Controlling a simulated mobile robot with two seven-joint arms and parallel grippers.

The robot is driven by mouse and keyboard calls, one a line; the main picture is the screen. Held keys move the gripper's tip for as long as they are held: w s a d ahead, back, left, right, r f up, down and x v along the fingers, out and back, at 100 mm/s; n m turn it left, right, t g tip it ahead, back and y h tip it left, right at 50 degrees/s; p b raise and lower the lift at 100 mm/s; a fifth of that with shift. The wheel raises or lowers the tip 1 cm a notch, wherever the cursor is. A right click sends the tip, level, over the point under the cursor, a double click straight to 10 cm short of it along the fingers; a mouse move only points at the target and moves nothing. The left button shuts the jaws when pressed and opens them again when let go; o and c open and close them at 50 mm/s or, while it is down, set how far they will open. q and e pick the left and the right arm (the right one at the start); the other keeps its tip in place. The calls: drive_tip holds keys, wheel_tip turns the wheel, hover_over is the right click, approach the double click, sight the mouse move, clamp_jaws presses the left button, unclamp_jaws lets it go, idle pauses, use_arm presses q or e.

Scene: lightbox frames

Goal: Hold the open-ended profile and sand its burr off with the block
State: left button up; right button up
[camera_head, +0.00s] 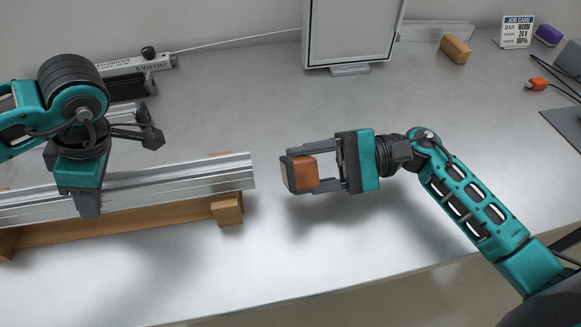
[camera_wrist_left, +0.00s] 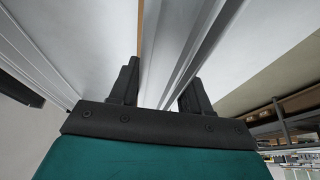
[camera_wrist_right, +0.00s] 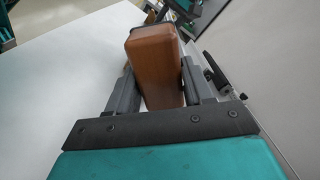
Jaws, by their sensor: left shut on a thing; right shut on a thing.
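The silver aluminium profile (camera_head: 190,177) lies on a wooden cradle (camera_head: 228,209) at the left of the table, its open end facing right. My left gripper (camera_head: 90,200) is shut across the profile, well left of that end; the profile also shows between its fingers in the left wrist view (camera_wrist_left: 180,50). My right gripper (camera_head: 318,172) is shut on an orange-brown sanding block (camera_head: 302,173), held above the table a short gap right of the profile's end. The block also fills the fingers in the right wrist view (camera_wrist_right: 155,65). I cannot make out the burr.
A lightbox panel (camera_head: 350,32) stands at the back. Behind the profile lie a labelled rail (camera_head: 135,67) and another metal profile. A tan block (camera_head: 455,49), a job card (camera_head: 517,32) and an orange-tipped cable (camera_head: 539,84) are at the back right. The front middle is clear.

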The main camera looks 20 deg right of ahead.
drive_tip(key=shift+d, duration=0.7)
drive_tip(key=shift+d, duration=0.15)
drive_tip(key=shift+s+d, duration=0.15)
drive_tip(key=shift+d, duration=1.2)
use_arm(q)
drive_tip(key=o, duration=1.3)
drive_tip(key=shift+r, duration=0.15)
drive_tip(key=v, duration=1.1)
drive_tip(key=shift+d+r, duration=0.2)
drive_tip(key=shift+r, duration=0.15)
